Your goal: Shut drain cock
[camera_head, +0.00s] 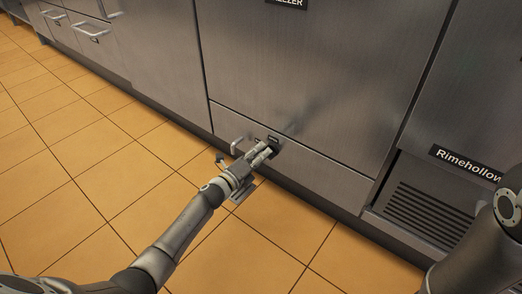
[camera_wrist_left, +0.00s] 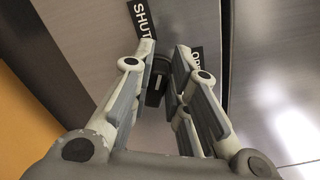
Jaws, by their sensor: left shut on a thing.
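The drain cock shows in the left wrist view as a small dark handle (camera_wrist_left: 155,92) on the steel panel, between the fingers. My left gripper (camera_head: 267,150) is at the low steel panel under the freezer door and is shut on this handle; its fingers also show in the left wrist view (camera_wrist_left: 164,58). A black SHUT label (camera_wrist_left: 145,18) is left of the handle and a black OPEN label (camera_wrist_left: 193,65) is right of it. In the head view the fingers mostly hide the cock. My right gripper is out of the head view; only its arm shows at lower right.
The slatted grill (camera_head: 428,215) is at the right, below a Rimehollow plate (camera_head: 468,163). Drawers with bar handles (camera_head: 93,35) are at upper left. The tiled floor (camera_head: 90,190) is clear.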

